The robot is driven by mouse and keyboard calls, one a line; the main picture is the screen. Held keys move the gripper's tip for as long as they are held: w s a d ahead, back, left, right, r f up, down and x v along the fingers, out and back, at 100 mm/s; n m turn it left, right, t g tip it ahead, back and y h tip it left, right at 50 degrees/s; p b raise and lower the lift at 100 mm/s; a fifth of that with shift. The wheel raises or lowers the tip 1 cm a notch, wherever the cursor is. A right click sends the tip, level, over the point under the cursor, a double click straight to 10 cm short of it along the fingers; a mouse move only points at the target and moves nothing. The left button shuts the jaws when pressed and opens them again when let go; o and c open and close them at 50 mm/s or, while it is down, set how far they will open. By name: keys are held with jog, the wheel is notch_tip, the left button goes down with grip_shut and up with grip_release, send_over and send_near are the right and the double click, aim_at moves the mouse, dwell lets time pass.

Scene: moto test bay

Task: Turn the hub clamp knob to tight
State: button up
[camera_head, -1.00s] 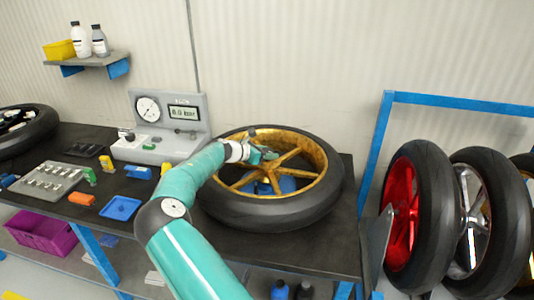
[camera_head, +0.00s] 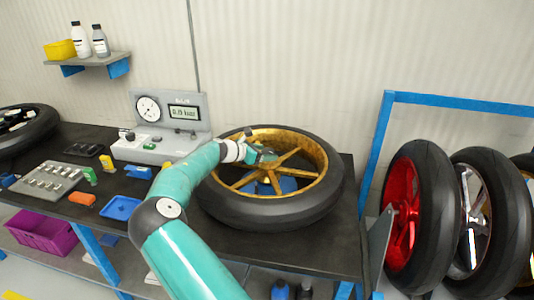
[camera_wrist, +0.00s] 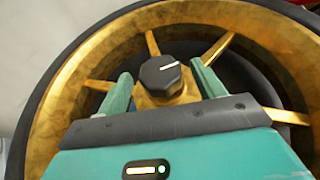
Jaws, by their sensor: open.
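The hub clamp knob (camera_wrist: 160,75) is a dark, many-sided knob with a white pointer line, on the gold hub of the wheel. In the wrist view it sits between and just beyond the two green fingers of my gripper (camera_wrist: 164,86). The fingers are apart, with a gap on each side of the knob. In the head view my gripper (camera_head: 264,156) is over the wheel's centre and hides the knob. The gold-rimmed wheel with a black tyre (camera_head: 270,212) lies flat on the bench.
A gauge unit (camera_head: 170,115) with a dial and display stands behind left of the wheel. A socket tray (camera_head: 45,182), a blue tray (camera_head: 121,208) and small parts lie on the bench (camera_head: 85,137). A blue rack (camera_head: 376,150) with upright wheels stands at the right.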

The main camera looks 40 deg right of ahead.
jog(key=v, duration=1.2)
jog(key=shift+f, duration=0.1)
jog(key=s+a+m+y, duration=0.1)
jog(key=s+m+y, duration=0.1)
jog(key=s, duration=0.1)
jog(key=s+a+m+y, duration=0.1)
jog(key=s+m+y, duration=0.1)
jog(key=s+m, duration=0.1)
jog(key=s+a+m+y, duration=0.2)
jog(key=s+y, duration=0.1)
jog(key=s, duration=0.1)
jog(key=shift+s+a+f+t, duration=0.15)
jog(key=shift+s+f+t, duration=0.1)
jog(key=shift+s+t, duration=0.15)
jog(key=s+a+r+m+t+y, duration=0.2)
jog(key=s+a+r+m, duration=0.1)
jog(key=s+a, duration=0.5)
jog(key=s+a+r+m+t+y, duration=0.2)
jog(key=s+a+r+m, duration=0.1)
jog(key=s+a, duration=0.5)
jog(key=s+a+r+m+t+y, duration=0.1)
jog(key=s+a+r+m+y, duration=0.1)
jog(key=s+a, duration=0.7)
jog(key=shift+a+r+m+t, duration=0.4)
jog(key=shift+a+r+m, duration=0.15)
jog(key=shift+m, duration=0.45)
